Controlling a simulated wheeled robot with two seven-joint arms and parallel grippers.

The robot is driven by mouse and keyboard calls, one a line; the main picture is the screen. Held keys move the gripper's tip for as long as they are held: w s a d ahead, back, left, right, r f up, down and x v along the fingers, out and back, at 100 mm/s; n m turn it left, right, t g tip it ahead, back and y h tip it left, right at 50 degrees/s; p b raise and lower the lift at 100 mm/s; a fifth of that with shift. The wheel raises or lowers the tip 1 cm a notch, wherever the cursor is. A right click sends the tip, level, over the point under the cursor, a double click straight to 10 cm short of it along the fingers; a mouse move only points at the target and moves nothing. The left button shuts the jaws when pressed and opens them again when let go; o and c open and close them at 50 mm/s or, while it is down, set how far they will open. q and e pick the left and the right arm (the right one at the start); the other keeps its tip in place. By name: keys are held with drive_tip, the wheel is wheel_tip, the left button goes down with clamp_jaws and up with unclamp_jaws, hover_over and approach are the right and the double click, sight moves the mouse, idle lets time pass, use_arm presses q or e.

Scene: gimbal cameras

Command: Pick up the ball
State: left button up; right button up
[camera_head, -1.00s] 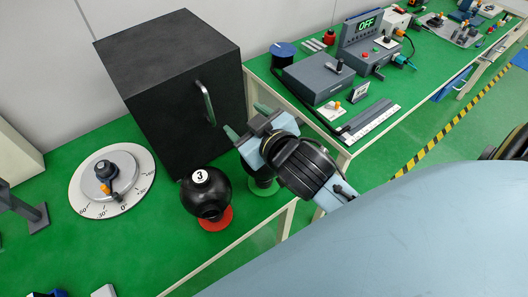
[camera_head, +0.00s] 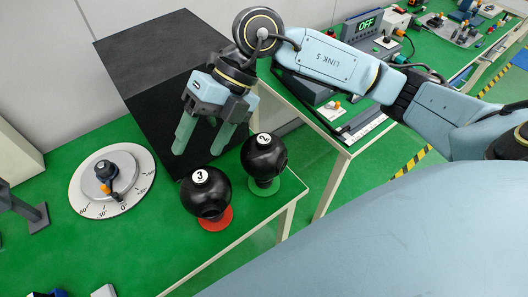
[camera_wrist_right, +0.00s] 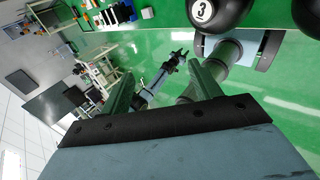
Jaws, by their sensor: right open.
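A black ball marked 3 (camera_head: 207,203) sits on a red base (camera_head: 216,223) near the front edge of the green bench. My right gripper (camera_head: 200,147) is open and empty, fingers pointing down, above and behind the balls. In the right wrist view the ball marked 3 (camera_wrist_right: 208,14) and the other ball (camera_wrist_right: 303,14) are cut off by the top edge.
A large black box (camera_head: 140,85) stands behind the balls, close to my right gripper. A white round dial (camera_head: 82,203) lies to the left. A second bench with a grey device (camera_head: 365,40) reading OFF is at the back right.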

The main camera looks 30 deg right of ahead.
drive_tip(key=w+d+m+t+h, duration=0.1)
drive_tip(key=w+d+m+h, duration=0.25)
drive_tip(key=d+h, duration=0.8)
drive_tip(key=y, duration=0.4)
hover_over(264, 139)
drive_tip(key=shift+n+h, duration=0.25)
drive_tip(key=shift+n, duration=0.1)
drive_tip(key=f, duration=0.7)
drive_tip(key=shift+s+a, duration=0.1)
drive_tip(key=shift+s, duration=0.2)
drive_tip(key=shift+w+f+p, duration=0.15)
drive_tip(key=shift+f+p, duration=0.1)
drive_tip(key=shift+f, duration=1.3)
drive_tip(key=shift+w+f+p, duration=0.15)
drive_tip(key=shift+f+p, duration=0.1)
drive_tip(key=shift+f, duration=1.25)
drive_tip(key=shift+r, duration=0.1)
clamp_jaws()
